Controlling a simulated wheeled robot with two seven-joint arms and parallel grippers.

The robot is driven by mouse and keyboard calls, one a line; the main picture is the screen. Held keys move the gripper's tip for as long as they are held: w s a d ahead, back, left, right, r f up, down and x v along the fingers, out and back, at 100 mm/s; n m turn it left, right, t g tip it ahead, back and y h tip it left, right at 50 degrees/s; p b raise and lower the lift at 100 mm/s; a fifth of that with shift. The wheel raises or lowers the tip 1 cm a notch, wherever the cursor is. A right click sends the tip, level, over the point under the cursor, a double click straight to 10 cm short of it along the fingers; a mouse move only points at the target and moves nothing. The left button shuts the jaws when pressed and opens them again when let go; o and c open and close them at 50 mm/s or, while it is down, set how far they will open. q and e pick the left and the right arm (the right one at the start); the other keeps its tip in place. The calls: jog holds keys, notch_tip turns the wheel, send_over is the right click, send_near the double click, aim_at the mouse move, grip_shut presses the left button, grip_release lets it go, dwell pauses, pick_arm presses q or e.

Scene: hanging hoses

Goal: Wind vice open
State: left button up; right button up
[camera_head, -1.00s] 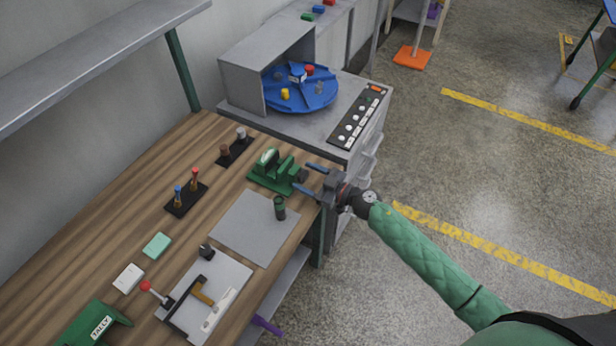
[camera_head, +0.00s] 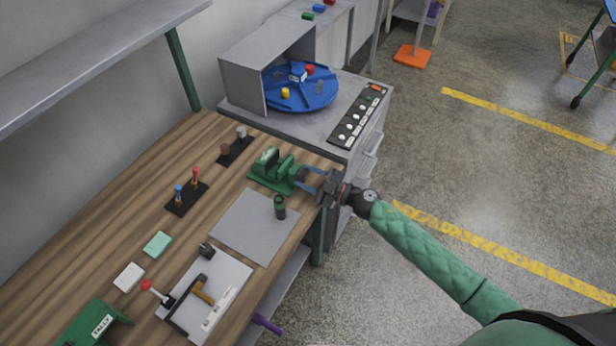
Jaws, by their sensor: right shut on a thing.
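The green vice (camera_head: 272,171) stands at the far right corner of the wooden bench, with its jaws at the left and its screw end facing right. My right gripper (camera_head: 307,180) comes in from the right at the screw end of the vice. Its two fingers are shut on the vice handle, which is mostly hidden between them. My left gripper is not in view.
A dark green cylinder (camera_head: 280,207) stands on a grey mat (camera_head: 250,228) just in front of the vice. Behind is a grey cabinet with a blue turntable (camera_head: 300,92) and a button panel (camera_head: 358,115). Open floor lies to the right.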

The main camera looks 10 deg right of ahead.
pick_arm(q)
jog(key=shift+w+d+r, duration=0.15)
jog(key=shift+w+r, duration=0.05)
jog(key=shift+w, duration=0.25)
pick_arm(e)
jog(key=shift+n, duration=0.6)
jog(key=o, duration=1)
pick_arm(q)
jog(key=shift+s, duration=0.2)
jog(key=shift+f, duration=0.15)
pick_arm(e)
jog(key=shift+d+f, duration=0.1)
jog(key=shift+d, duration=0.05)
jog(key=shift+s+d+b, duration=0.2)
jog(key=shift+s+b, duration=0.05)
jog(key=shift+b, duration=0.05)
pick_arm(q)
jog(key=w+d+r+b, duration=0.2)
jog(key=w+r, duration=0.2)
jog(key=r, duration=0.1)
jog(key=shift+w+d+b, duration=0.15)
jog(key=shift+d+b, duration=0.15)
jog(key=shift+b, duration=0.1)
pick_arm(e)
jog(key=shift+v, duration=3.5)
